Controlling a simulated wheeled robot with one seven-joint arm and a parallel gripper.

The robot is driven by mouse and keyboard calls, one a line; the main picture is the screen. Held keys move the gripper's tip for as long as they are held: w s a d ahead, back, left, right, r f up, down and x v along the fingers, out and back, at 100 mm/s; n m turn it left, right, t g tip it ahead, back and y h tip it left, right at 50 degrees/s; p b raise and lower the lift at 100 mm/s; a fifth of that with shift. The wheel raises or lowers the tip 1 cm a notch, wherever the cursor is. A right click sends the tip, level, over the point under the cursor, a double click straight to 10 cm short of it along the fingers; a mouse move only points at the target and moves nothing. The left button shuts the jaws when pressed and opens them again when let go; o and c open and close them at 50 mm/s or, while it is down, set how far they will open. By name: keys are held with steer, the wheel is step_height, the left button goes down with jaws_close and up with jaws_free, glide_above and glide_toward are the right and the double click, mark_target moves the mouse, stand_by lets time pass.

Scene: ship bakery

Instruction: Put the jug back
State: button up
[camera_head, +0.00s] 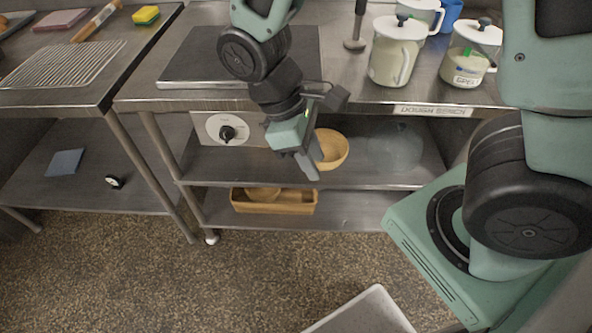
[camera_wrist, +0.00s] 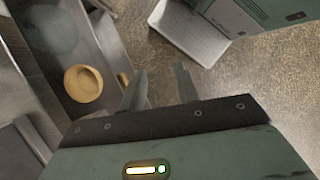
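A large white-lidded jug (camera_head: 396,52) with a handle and pale contents stands upright on the dough bench. A smaller lidded jug (camera_head: 468,58) with a label stands to its right. Another lidded white jug (camera_head: 424,13) is partly hidden behind them, with a blue jug or cup (camera_head: 450,15) beside it. I cannot tell which one the task means. My gripper (camera_head: 308,165) hangs in front of the bench's shelves, below the worktop and apart from the jugs. In the wrist view its fingers (camera_wrist: 160,72) are spread, with nothing between them.
A wooden bowl (camera_head: 332,149) and a translucent vessel (camera_head: 398,150) sit on the upper shelf near my gripper. A wooden tray (camera_head: 275,208) is on the lower shelf. A flat plate (camera_head: 235,57) covers the worktop's left. A pale tray (camera_head: 365,313) shows low in front.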

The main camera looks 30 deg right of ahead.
steer(key=s+a+r+m+t+y, duration=0.2)
steer(key=s+a+r+t+y, duration=0.1)
steer(key=s+a+r, duration=0.4)
steer(key=shift+t+y, duration=0.3)
steer(key=shift+y, duration=0.1)
steer(key=shift+a, duration=0.1)
steer(key=shift+r+p, duration=0.4)
stand_by(0.3)
